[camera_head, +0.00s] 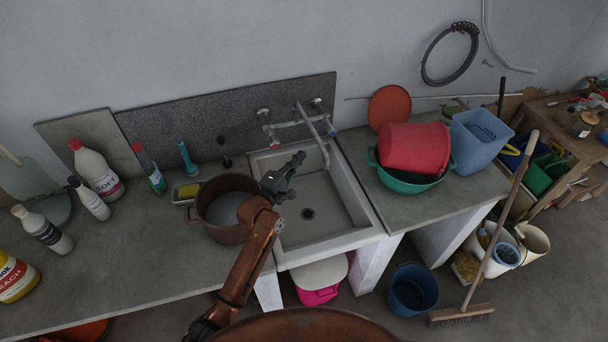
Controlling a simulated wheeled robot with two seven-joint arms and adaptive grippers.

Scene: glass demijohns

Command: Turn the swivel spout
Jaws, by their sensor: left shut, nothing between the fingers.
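The swivel spout (313,134) is a thin metal pipe on the wall tap over the sink (345,185). It reaches out from the tap body toward the viewer, with its end over the back of the basin. My left gripper (298,160) is over the left side of the sink, just left of the spout's end. It is shut and empty, and a small gap to the spout shows in the picture. How far apart they are in depth I cannot tell. My right gripper is not in view.
A brown pot (219,207) stands left of the sink, partly behind my left arm. Bottles (98,170) stand on the left counter (130,255). A red tub (413,147) in a green basin (408,181) and a blue bin (480,139) stand right of the sink.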

